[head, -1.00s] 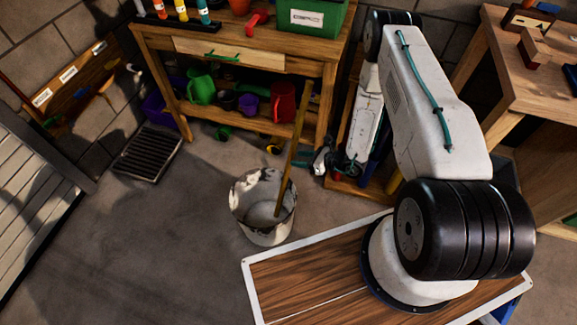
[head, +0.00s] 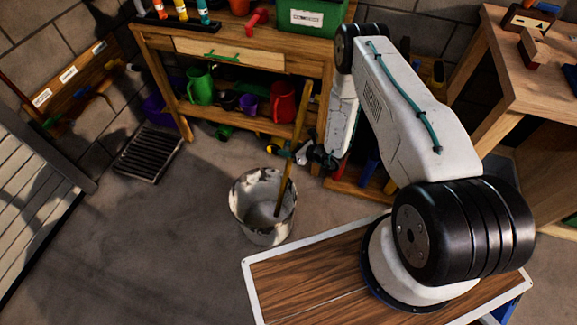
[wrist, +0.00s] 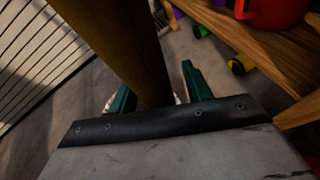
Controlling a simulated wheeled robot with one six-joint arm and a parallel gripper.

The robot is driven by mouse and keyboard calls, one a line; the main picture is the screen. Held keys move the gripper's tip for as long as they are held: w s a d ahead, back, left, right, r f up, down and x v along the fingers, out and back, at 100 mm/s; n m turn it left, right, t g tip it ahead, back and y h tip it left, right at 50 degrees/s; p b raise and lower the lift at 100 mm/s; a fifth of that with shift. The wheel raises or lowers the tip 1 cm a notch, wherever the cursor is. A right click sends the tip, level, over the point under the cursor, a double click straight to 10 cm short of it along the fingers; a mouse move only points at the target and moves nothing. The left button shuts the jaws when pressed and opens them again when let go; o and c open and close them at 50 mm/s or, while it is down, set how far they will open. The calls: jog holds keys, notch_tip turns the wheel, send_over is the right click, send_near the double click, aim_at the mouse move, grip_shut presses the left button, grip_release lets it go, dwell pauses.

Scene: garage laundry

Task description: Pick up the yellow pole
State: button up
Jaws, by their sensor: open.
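The yellow pole (head: 293,150) is a long thin stick standing tilted in a white, stained bucket (head: 237,196), its top leaning against the wooden workbench. My gripper (head: 284,149) is beside the upper half of the pole, reaching in from the right. In the wrist view the pole (wrist: 122,40) runs from the top down between the two green fingers of my gripper (wrist: 155,92), which are apart. I cannot tell whether either finger touches the pole.
The workbench (head: 232,118) stands behind, with a red jug (head: 283,102) and green jug (head: 200,86) on its lower shelf. A black-slatted grate (head: 148,153) lies on the floor at left. The floor left of the bucket is clear.

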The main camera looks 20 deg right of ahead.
grip_shut()
notch_tip(320, 180, up, 10)
dwell(0.7)
jog(key=w+d+r, duration=0.1)
jog(key=d+r, duration=0.1)
jog(key=r, duration=0.9)
jog(key=w+d+r, duration=0.1)
jog(key=d+r, duration=0.2)
jog(key=r, duration=0.9)
jog(key=shift+r, duration=0.25)
